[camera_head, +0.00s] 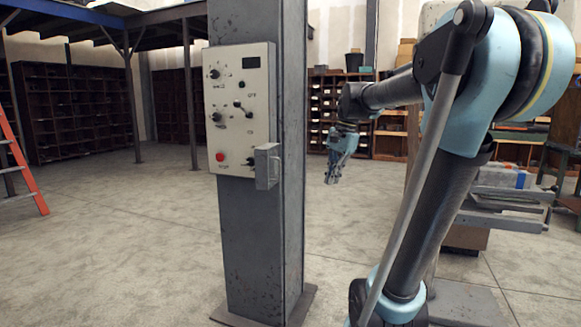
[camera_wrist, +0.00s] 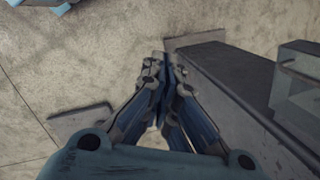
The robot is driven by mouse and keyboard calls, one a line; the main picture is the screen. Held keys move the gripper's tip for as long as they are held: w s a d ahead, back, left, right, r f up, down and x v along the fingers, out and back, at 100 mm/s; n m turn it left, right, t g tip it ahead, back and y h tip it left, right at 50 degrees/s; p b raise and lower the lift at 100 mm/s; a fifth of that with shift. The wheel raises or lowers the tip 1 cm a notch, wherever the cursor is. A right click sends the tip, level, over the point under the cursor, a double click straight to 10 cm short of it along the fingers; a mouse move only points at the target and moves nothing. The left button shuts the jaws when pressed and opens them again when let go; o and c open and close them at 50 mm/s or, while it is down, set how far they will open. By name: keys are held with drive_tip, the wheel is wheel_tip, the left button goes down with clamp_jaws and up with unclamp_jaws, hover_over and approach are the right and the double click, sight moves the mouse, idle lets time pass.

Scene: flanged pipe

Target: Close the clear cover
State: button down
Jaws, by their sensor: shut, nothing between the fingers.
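The clear cover (camera_head: 267,166) is a small greyish, see-through box with a handle on its right side. It stands out from the lower right edge of the control panel (camera_head: 240,110) on the grey column. It also shows in the wrist view (camera_wrist: 297,82) at the right edge, partly cut off. My gripper (camera_head: 332,178) hangs pointing down to the right of the column and the cover, apart from both. In the wrist view my gripper (camera_wrist: 162,65) has its fingers together with nothing between them.
The grey column (camera_head: 262,240) stands on a base plate (camera_head: 290,308). The panel carries knobs and a red button (camera_head: 221,157). Shelves (camera_head: 70,110) stand at the back. An orange ladder (camera_head: 22,165) is at the far left. The floor around the column is clear.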

sight(274, 165)
drive_tip(key=w+a+r+m+g+y, duration=0.1)
drive_tip(key=w+a+r+m, duration=0.2)
drive_tip(key=w+r, duration=0.35)
drive_tip(key=w+a+r+m+g+y, duration=0.1)
drive_tip(key=w+a+r+m, duration=0.25)
drive_tip(key=w, duration=0.55)
drive_tip(key=s+a+f, duration=0.2)
drive_tip(key=a+f, duration=0.5)
drive_tip(key=f, duration=0.2)
drive_tip(key=shift+s+a+n, duration=0.2)
drive_tip(key=shift+s+n, duration=0.1)
drive_tip(key=shift+n, duration=0.05)
drive_tip(key=shift+s, duration=0.1)
